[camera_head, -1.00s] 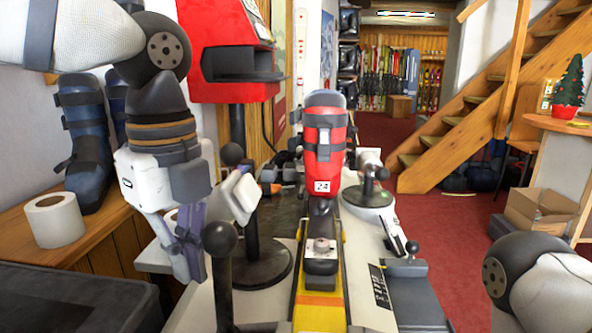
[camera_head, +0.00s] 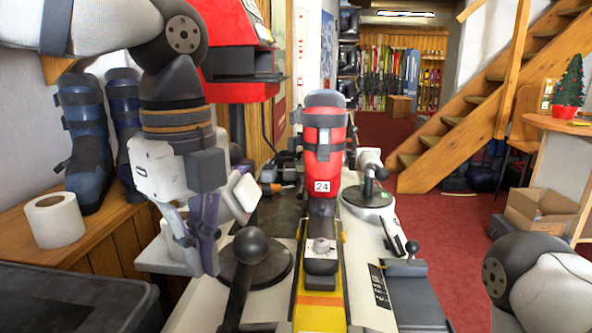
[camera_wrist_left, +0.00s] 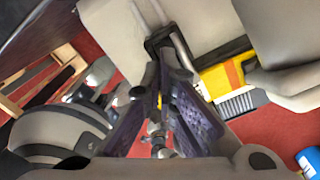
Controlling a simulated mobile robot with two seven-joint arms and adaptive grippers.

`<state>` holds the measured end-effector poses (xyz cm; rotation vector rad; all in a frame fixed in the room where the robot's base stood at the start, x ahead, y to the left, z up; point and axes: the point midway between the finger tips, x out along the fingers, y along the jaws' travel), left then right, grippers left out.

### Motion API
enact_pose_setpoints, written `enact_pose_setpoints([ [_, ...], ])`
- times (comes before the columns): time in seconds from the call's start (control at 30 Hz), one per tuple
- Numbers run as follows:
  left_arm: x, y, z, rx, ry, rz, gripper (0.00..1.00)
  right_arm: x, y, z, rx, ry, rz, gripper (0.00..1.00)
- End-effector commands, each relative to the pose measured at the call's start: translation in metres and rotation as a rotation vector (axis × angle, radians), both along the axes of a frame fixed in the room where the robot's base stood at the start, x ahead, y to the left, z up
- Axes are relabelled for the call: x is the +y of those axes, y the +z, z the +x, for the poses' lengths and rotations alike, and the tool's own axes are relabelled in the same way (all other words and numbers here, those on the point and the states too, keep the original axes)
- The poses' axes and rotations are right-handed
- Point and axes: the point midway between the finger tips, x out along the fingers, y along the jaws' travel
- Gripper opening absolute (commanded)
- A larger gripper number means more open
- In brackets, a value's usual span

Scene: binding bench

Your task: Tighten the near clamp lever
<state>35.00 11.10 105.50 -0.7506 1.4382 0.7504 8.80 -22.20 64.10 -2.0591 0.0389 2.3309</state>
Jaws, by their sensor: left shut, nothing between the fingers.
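The near clamp lever (camera_head: 240,285) is a black rod with a ball knob, at the lower centre-left of the head view. It leans to the right, with its knob over the round black foot behind it. My left gripper (camera_head: 203,262) is shut and empty, pointing down just left of the lever. I cannot tell whether the fingers touch the rod. In the left wrist view its purple fingers (camera_wrist_left: 178,105) are close together; I cannot pick out the lever there with certainty. My right gripper is out of view.
A red ski boot (camera_head: 324,150) stands on a yellow-and-grey ski (camera_head: 320,300) along the bench. Another black knob lever (camera_head: 412,248) stands right of the ski. A white roll (camera_head: 54,220) and dark boots (camera_head: 84,140) are at the left, above a dark bin (camera_head: 75,305).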

Motion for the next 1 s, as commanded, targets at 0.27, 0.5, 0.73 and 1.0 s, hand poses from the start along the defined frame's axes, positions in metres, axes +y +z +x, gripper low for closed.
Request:
enact_pose_setpoints([
  [0.27, 0.0, 0.027, 0.001, -0.003, 0.001, -0.001, 0.0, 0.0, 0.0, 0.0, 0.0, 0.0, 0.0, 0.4],
  [0.5, 0.0, 0.052, 0.001, -0.003, 0.0, 0.0, 0.0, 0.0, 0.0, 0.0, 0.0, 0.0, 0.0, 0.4],
  [0.73, 0.0, 0.076, 0.001, -0.004, 0.0, 0.0, 0.0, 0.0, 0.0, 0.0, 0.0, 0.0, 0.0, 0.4],
  [1.0, 0.0, 0.09, 0.0, -0.001, -0.001, 0.001, 0.0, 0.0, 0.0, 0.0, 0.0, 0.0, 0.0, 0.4],
])
